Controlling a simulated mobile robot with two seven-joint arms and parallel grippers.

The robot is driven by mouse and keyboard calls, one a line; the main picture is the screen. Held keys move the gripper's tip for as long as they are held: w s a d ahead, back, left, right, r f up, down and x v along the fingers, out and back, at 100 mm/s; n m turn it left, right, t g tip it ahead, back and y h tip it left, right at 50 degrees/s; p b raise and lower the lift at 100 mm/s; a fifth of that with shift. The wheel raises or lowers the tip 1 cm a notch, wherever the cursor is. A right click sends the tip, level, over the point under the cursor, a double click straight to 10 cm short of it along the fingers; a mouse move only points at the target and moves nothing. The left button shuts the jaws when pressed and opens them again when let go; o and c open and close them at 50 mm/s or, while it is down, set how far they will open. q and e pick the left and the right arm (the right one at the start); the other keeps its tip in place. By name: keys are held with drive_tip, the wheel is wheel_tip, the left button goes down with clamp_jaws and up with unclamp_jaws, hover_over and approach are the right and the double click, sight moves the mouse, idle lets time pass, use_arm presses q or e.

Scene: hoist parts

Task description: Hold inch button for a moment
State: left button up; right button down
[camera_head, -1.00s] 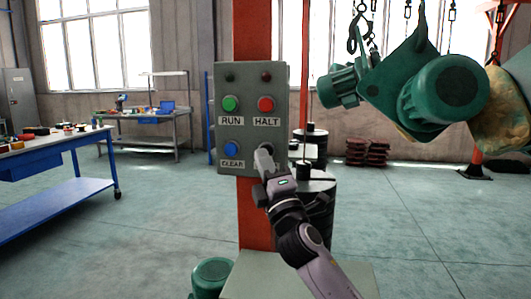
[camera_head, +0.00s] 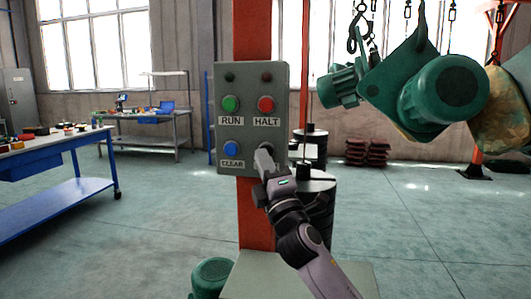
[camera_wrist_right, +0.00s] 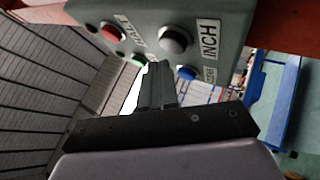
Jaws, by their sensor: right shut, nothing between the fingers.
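The grey control box (camera_head: 251,82) hangs on the orange post and has a green RUN button (camera_head: 230,103), a red HALT button (camera_head: 265,104) and a blue CLEAR button (camera_head: 231,149). In the right wrist view the pale grey inch button (camera_wrist_right: 174,40) sits beside its INCH label (camera_wrist_right: 209,38). In the head view my right gripper (camera_head: 263,156) covers most of that button and its label. The right gripper is shut and empty, its tips close to the inch button. In the wrist view the tips (camera_wrist_right: 154,70) appear just short of the button, but contact is hard to judge. My left gripper is out of view.
Green hoist machinery (camera_head: 440,90) hangs on chains at the right. A blue-framed workbench (camera_head: 60,150) stands at the left, and dark round stacked weights (camera_head: 318,210) stand behind my right arm. The floor between is open.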

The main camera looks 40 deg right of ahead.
drive_tip(key=shift+d, duration=0.1)
drive_tip(key=shift+w+d, duration=0.25)
drive_tip(key=shift+w, duration=0.05)
drive_tip(key=shift+w+d, duration=0.25)
drive_tip(key=shift+d, duration=0.05)
idle(1.8)
drive_tip(key=shift+s+a, duration=0.55)
drive_tip(key=shift+a, duration=0.05)
drive_tip(key=shift+s+a+p, duration=0.45)
drive_tip(key=shift+s+a, duration=1.25)
drive_tip(key=shift+a, duration=0.2)
